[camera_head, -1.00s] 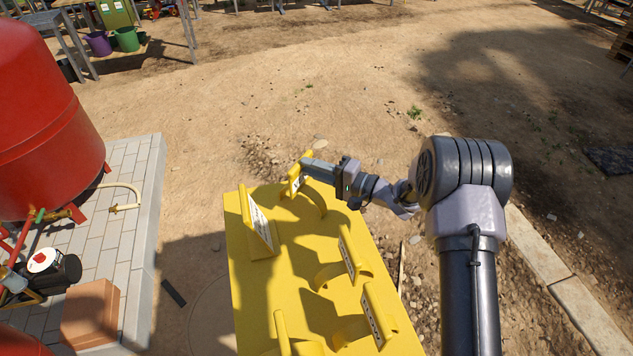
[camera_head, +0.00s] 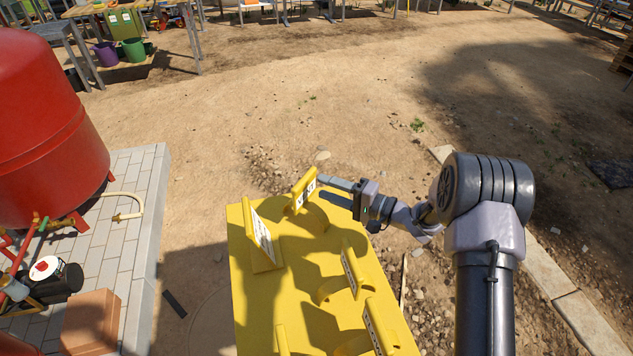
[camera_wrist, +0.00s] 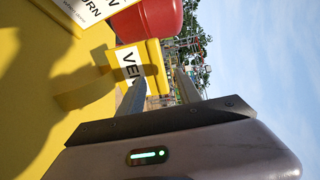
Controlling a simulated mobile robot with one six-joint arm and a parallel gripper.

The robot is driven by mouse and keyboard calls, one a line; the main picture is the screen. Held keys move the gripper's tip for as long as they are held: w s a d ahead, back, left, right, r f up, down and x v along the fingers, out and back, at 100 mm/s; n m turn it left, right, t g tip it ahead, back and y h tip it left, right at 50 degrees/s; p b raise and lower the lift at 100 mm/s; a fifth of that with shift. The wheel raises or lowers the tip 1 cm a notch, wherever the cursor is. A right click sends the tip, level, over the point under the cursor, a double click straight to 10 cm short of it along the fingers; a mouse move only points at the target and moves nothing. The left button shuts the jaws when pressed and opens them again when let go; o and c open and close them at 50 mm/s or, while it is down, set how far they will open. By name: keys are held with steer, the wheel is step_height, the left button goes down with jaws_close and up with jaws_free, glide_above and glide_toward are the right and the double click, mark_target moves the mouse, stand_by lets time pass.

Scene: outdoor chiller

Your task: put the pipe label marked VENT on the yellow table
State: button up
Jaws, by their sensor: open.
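The pipe label marked VENT (camera_head: 304,191) is a yellow tag with a white face on a curved yellow base. It stands at the far end of the yellow table (camera_head: 246,320). In the wrist view the label (camera_wrist: 127,62) shows "VE" and part of another letter, with the rest hidden. My gripper (camera_head: 322,188) is open and empty, just right of the label in the head view, its fingers pointing toward it. In the wrist view the fingers of my gripper (camera_wrist: 158,80) are spread, one overlapping the label's lower part; I see no grip on it.
Another yellow label (camera_head: 261,236) stands left on the table, and more labels stand nearer, including one at the right (camera_head: 350,268). A red tank (camera_head: 45,130) stands on paving at the left. Bare dirt lies beyond the table.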

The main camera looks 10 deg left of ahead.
steer(key=f+p+v, duration=0.1)
steer(key=v, duration=0.7)
steer(key=w+d+r+m+t+h, duration=0.1)
steer(key=w+d+r+t+h, duration=0.3)
steer(key=r, duration=0.3)
steer(key=w+d+r+t+h, duration=0.3)
steer(key=w+r, duration=0.2)
steer(key=r, duration=0.2)
steer(key=s+d+r+m+h, duration=0.2)
steer(key=s+d+r+h, duration=0.4)
steer(key=d+r+h, duration=0.3)
steer(key=s+d+r+g+h, duration=0.1)
steer(key=s, duration=0.7)
steer(key=s+d+r+g, duration=0.1)
steer(key=s+g, duration=0.1)
steer(key=s, duration=0.6)
steer(key=s+a+f+n+g+y, duration=0.1)
steer(key=s+a+f+g, duration=0.1)
steer(key=s, duration=0.7)
steer(key=s+a+f+n+g+y, duration=0.1)
steer(key=s+a, duration=0.3)
steer(key=s, duration=0.5)
steer(key=shift+a+f+g+y, duration=0.3)
steer(key=shift+f+g+y, duration=0.1)
steer(key=shift+f, duration=0.35)
